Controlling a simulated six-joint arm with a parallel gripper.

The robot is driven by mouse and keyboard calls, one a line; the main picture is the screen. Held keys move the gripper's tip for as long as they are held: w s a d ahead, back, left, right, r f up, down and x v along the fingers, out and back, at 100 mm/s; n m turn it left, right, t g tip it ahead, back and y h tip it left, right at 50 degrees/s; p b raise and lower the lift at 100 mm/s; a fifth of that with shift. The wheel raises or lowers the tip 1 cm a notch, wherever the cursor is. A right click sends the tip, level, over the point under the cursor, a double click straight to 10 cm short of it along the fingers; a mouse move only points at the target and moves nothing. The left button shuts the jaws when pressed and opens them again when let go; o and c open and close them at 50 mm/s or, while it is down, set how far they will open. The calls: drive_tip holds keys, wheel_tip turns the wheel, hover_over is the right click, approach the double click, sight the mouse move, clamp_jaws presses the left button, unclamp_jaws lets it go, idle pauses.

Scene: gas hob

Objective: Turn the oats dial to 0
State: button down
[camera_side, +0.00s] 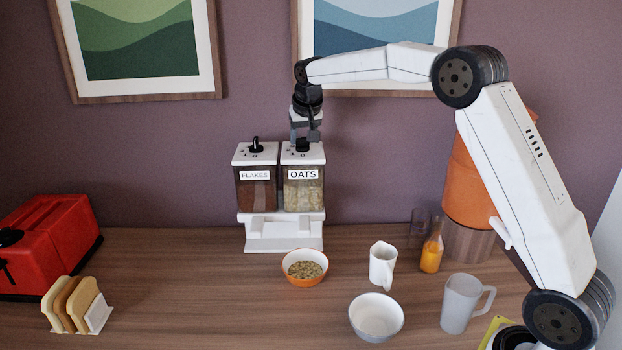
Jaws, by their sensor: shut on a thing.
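The oats dispenser (303,193) is the right one of two clear containers on a white stand, with an OATS label on its front. Its black dial (303,146) sits on the white top, partly hidden by my gripper. My gripper (304,138) points straight down over it and is shut on the dial. The dial's marks are too small and too covered to read, so I cannot tell its setting. An orange bowl (305,279) holding oats or flakes stands in front of the stand.
The flakes dispenser (256,190), with its own black dial (256,146), stands directly left of the oats one. A white jug (382,264), white bowl (376,318), juice bottle (431,252) and mug (461,304) stand at right. A red toaster (45,245) and toast rack (76,306) are left.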

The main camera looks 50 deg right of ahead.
drive_tip(key=shift+n, duration=0.5)
drive_tip(key=shift+d+n+y, duration=0.1)
drive_tip(key=shift+n+y, duration=0.5)
drive_tip(key=shift+n, duration=0.6)
drive_tip(key=n+y, duration=0.1)
drive_tip(key=n, duration=0.2)
drive_tip(key=shift+d+n+t, duration=0.1)
drive_tip(key=shift+n+t, duration=0.2)
drive_tip(key=shift+n, duration=0.1)
drive_tip(key=n+y, duration=0.2)
drive_tip(key=n, duration=0.2)
drive_tip(key=shift+n+g+y, duration=0.6)
drive_tip(key=shift+n+g, duration=0.1)
drive_tip(key=shift+n, duration=1.2)
drive_tip(key=shift+r, duration=0.1)
drive_tip(key=shift+c, duration=0.8)
unclamp_jaws()
